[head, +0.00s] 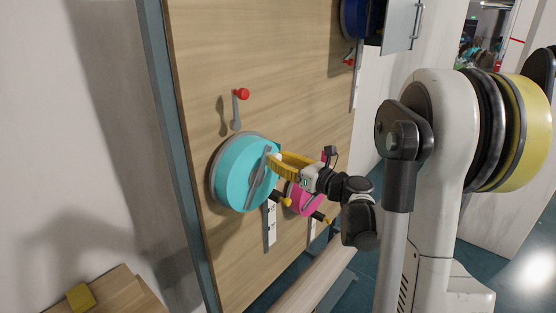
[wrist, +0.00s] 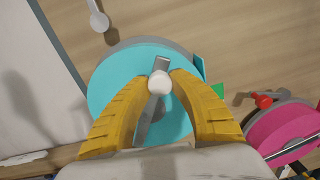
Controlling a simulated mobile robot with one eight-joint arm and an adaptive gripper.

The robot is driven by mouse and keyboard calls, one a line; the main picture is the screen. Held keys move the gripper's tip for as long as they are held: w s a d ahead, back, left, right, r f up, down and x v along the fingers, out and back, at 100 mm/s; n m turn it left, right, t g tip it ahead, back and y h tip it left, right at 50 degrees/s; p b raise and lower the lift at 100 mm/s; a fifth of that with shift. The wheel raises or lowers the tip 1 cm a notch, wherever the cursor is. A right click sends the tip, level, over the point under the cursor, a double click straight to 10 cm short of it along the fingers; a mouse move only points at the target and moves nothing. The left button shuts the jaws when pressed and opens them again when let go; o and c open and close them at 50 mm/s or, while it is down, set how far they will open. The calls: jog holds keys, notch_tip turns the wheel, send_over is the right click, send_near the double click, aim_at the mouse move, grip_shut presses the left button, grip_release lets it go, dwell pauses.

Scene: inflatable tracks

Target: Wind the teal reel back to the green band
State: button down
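The teal reel (head: 240,172) is mounted on an upright wooden board; it also shows in the wrist view (wrist: 110,85). A flat grey crank bar (wrist: 151,122) crosses its face, with a round white knob (wrist: 159,83) at its upper end. My gripper (wrist: 164,78) has its two yellow fingers closed in on both sides of this knob, seemingly touching it. In the head view my gripper (head: 275,159) is at the reel's right side. A small green patch (wrist: 217,90) shows at the reel's right edge in the wrist view. The band's exact relation to any pointer is unclear.
A pink reel (head: 300,199) sits right of the teal one, partly behind my gripper. A red-knobbed lever (head: 241,94) is above the teal reel. A blue reel (head: 356,18) is at the upper right. A white marked strip (head: 271,228) hangs below the teal reel.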

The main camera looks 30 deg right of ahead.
aim_at(257, 154)
jog(key=shift+s+a+r+n+b, duration=0.2)
jog(key=shift+a+n+b, duration=0.3)
jog(key=shift+n, duration=0.45)
jog(key=shift+s+a+r+n+b, duration=0.2)
jog(key=shift+a+n+b, duration=0.3)
jog(key=shift+n, duration=0.5)
jog(key=shift+s+a+r+n+b, duration=0.15)
jog(key=shift+s+a+n+b, duration=0.15)
jog(key=shift+a+n, duration=0.5)
jog(key=shift+d+n, duration=0.15)
jog(key=shift+n, duration=0.1)
jog(key=c, duration=1.1)
grip_release()
jog(key=shift+w, duration=0.1)
jog(key=v, duration=1.2)
